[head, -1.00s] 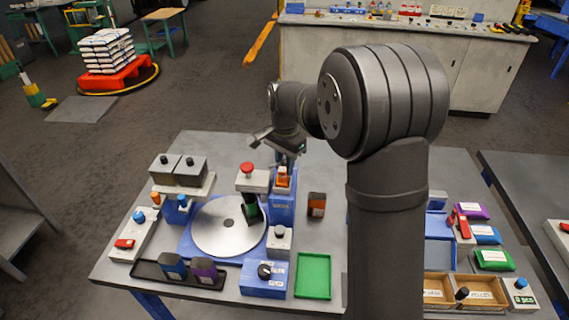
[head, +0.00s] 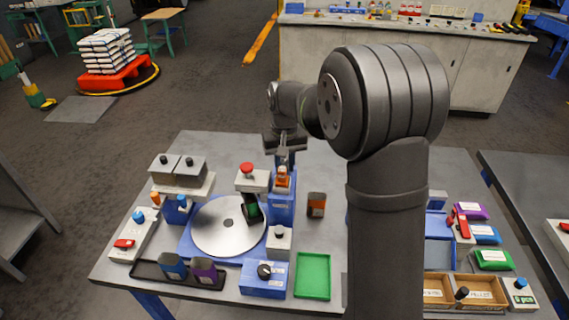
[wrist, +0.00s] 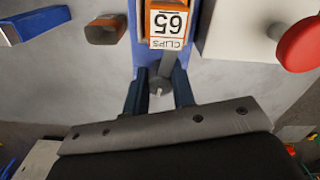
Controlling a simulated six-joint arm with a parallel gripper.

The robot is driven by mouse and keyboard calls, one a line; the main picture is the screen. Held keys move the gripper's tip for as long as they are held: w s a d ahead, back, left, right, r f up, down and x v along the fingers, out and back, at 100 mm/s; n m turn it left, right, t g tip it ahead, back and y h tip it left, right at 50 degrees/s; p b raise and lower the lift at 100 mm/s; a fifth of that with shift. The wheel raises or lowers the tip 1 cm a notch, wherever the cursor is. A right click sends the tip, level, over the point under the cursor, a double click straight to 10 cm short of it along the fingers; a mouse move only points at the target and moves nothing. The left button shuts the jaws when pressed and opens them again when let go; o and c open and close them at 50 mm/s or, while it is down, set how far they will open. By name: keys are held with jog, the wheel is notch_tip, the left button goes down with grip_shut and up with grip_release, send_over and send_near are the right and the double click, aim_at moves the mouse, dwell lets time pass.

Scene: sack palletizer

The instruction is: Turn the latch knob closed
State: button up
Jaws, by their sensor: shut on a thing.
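The latch knob (wrist: 159,86) is a small grey round part with a pale pointer, at the near end of a blue stand (wrist: 147,55) in the wrist view. My gripper (wrist: 159,92) is shut on the knob, one dark finger on each side. In the head view my gripper (head: 284,158) is at the far side of the blue stand (head: 282,205), and the knob is hidden there. The white pointer points toward my gripper's palm in the wrist view.
An orange-framed box labelled CLIPS 65 (wrist: 168,26) sits on the stand. A red mushroom button (head: 247,169) is beside it. A silver turntable (head: 222,232), a dark orange-faced container (head: 316,204) and a green tray (head: 313,275) are nearby.

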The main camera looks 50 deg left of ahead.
aim_at(285, 162)
jog(key=shift+n, duration=1.5)
jog(key=o, duration=1)
notch_tip(285, 162, up, 18)
jog(key=shift+f, duration=0.25)
jog(key=shift+f, duration=0.1)
